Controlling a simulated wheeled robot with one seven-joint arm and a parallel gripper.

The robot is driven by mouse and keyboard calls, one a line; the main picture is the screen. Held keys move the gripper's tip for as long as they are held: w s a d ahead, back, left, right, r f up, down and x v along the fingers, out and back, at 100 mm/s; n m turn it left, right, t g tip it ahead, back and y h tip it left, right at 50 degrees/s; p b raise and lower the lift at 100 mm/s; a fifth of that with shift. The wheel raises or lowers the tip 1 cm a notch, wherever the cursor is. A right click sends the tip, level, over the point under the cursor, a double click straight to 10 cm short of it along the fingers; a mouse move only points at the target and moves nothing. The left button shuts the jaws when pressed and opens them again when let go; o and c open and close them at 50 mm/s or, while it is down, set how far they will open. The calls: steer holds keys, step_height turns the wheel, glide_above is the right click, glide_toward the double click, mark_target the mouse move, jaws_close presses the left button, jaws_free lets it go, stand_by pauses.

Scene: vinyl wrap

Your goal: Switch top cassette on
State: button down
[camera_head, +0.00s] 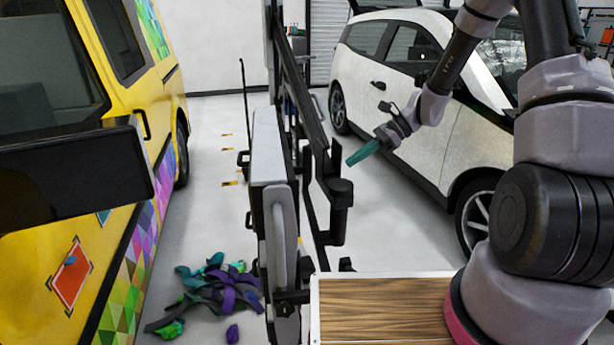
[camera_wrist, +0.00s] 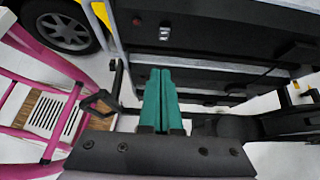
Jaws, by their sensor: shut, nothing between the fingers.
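My gripper (camera_head: 364,152) is at the end of my outstretched arm, right of the tall dark frame machine (camera_head: 335,200) in the head view. Its teal fingers (camera_wrist: 160,98) are closed together with nothing between them. In the wrist view they point toward a black panel (camera_wrist: 225,45), with a visible gap in the picture between tips and switches. A small red switch (camera_wrist: 137,21) sits on the panel's upper left, and a small light-and-dark switch-like part (camera_wrist: 165,33) lies lower right of it. I cannot tell which belongs to the top cassette, or their on/off state.
A yellow patterned van (camera_head: 150,200) stands on the left, a white car (camera_head: 430,95) on the right. Scraps of coloured wrap (camera_head: 215,290) lie on the floor left of the machine. Black bars and brackets (camera_wrist: 285,120) are close around my gripper. Grey floor (camera_head: 385,220) is open before the car.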

stand_by(0.3)
steer(key=a+r+x, duration=0.1)
steer(key=r+x, duration=0.1)
steer(key=x, duration=1)
steer(key=shift+s+a, duration=0.25)
steer(key=shift+a, duration=0.4)
steer(key=shift+f, duration=0.1)
steer(key=shift+a+r+h, duration=0.2)
steer(key=shift+a+h, duration=0.25)
steer(key=shift+h, duration=0.15)
steer(key=shift+r, duration=0.1)
